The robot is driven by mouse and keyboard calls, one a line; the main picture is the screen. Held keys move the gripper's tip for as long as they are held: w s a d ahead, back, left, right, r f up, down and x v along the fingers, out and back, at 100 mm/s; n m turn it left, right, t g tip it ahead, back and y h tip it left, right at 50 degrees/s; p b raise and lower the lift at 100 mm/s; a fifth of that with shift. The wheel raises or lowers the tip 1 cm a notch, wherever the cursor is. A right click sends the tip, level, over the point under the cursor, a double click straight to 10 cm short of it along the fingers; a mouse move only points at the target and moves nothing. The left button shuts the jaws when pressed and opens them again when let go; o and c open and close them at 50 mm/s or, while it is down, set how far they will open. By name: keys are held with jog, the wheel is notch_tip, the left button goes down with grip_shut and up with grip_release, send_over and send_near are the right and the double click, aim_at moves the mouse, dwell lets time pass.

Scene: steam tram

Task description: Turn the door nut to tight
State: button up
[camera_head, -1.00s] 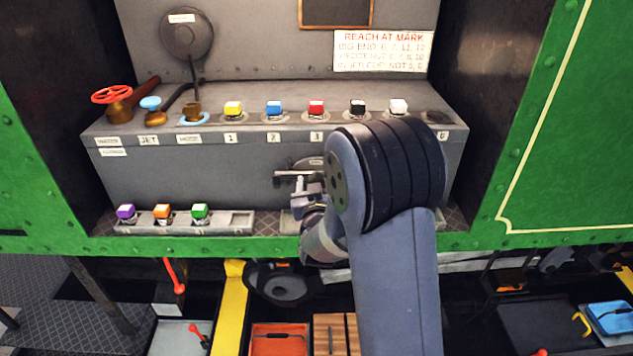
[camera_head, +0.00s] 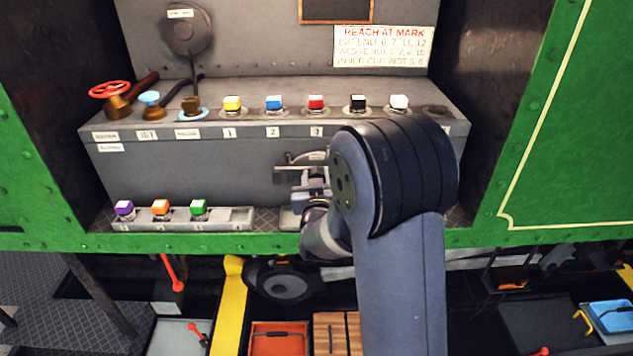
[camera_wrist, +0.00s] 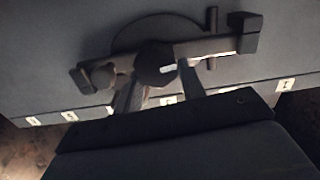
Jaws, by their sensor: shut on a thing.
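In the wrist view a dark, faceted door nut (camera_wrist: 152,60) sits at the middle of a crossbar (camera_wrist: 212,46), in front of a round plate (camera_wrist: 155,30) on the grey panel. My gripper (camera_wrist: 160,82) has one finger on each side of the nut and is shut on it. A small pale mark shows on the nut's lower right. In the head view my gripper (camera_head: 312,185) is at the front face of the grey box, and my arm and gripper mostly hide the nut there. Whether the nut is tight cannot be told.
Above, the box top (camera_head: 300,118) carries a red valve wheel (camera_head: 110,90), a blue knob (camera_head: 150,97) and several coloured blocks. A low rack (camera_head: 185,220) with three coloured blocks stands at lower left. Green side panels (camera_head: 560,130) flank the opening.

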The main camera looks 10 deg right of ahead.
jog(key=m+b, duration=0.6)
jog(key=b, duration=0.1)
jog(key=f+m+b, duration=0.1)
jog(key=m+b, duration=0.5)
jog(key=b, duration=0.2)
jog(key=d+m+b, duration=0.1)
jog(key=m+b, duration=0.5)
jog(key=b, duration=0.1)
jog(key=shift+s+d+f+m, duration=0.1)
jog(key=shift+s+f+m, duration=0.05)
jog(key=shift+m, duration=0.25)
jog(key=shift+b, duration=0.3)
jog(key=o, duration=1)
jog(key=s+a+p, duration=0.2)
jog(key=s, duration=0.8)
jog(key=shift+s, duration=0.3)
